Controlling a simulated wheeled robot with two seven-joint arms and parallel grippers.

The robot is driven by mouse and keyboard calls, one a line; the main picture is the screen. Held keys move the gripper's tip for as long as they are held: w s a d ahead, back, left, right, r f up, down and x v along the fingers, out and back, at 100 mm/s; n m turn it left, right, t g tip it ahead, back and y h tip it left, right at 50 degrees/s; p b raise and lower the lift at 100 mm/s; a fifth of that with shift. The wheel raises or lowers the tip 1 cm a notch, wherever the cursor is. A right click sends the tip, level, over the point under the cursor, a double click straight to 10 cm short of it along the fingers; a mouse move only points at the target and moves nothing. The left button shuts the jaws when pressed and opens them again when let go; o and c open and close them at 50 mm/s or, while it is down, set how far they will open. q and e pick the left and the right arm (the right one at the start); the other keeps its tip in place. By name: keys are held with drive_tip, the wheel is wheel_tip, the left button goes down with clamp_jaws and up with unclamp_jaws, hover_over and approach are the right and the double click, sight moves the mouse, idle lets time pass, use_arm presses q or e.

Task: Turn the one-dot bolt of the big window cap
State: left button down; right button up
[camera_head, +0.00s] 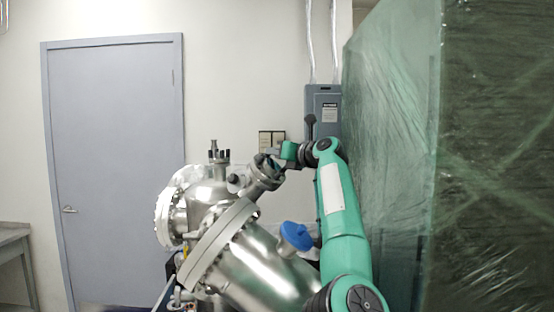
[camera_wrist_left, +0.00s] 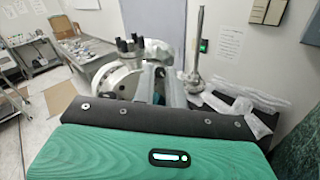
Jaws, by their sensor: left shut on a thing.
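The steel vacuum chamber (camera_head: 270,268) stands at the middle bottom of the head view. A port with a dark-centred flange (camera_head: 266,180) rises from it towards my arm. My left gripper (camera_head: 274,158) is at this flange, with its green arm rising from the bottom right. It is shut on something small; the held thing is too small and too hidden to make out. In the left wrist view the gripper (camera_wrist_left: 160,92) reaches forward past its black mount, close to the steel parts. The cap's bolts and any dots cannot be told apart. My right gripper is not in view.
A blue knob (camera_head: 296,235) stands on the chamber right of the big flange (camera_head: 218,240). A wrapped green stack (camera_head: 395,130) rises close right of my arm. A door (camera_head: 115,150) and grey electrical box (camera_head: 323,110) are behind. Tables (camera_wrist_left: 95,48) stand left in the wrist view.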

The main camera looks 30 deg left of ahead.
use_arm(q)
drive_tip(key=m+t+h+b, duration=0.1)
drive_tip(key=m+t+b, duration=0.1)
drive_tip(key=m, duration=0.1)
drive_tip(key=m+t+h+b, duration=0.1)
drive_tip(key=m, duration=0.1)
drive_tip(key=shift+s+a+t+h+b, duration=0.1)
drive_tip(key=shift+s+t+h+b, duration=0.2)
drive_tip(key=shift+s+b, duration=0.1)
drive_tip(key=m+h+b, duration=0.1)
drive_tip(key=m+t+h+b, duration=0.1)
drive_tip(key=m, duration=0.1)
drive_tip(key=shift+s+a+r+t+b, duration=0.1)
drive_tip(key=shift+t+b, duration=0.2)
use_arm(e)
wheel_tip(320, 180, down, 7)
use_arm(q)
drive_tip(key=shift+a+r+m+h+b, duration=0.1)
drive_tip(key=shift+m+h+b, duration=0.5)
drive_tip(key=shift+m+b, duration=0.25)
drive_tip(key=shift+a+r+m+t+h+b, duration=0.15)
drive_tip(key=shift+m+t+h+b, duration=0.25)
drive_tip(key=shift+m+h+b, duration=0.7)
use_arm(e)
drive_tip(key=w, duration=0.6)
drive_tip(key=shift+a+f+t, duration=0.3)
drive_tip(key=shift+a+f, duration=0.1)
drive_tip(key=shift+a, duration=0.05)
use_arm(q)
drive_tip(key=shift+r, duration=0.1)
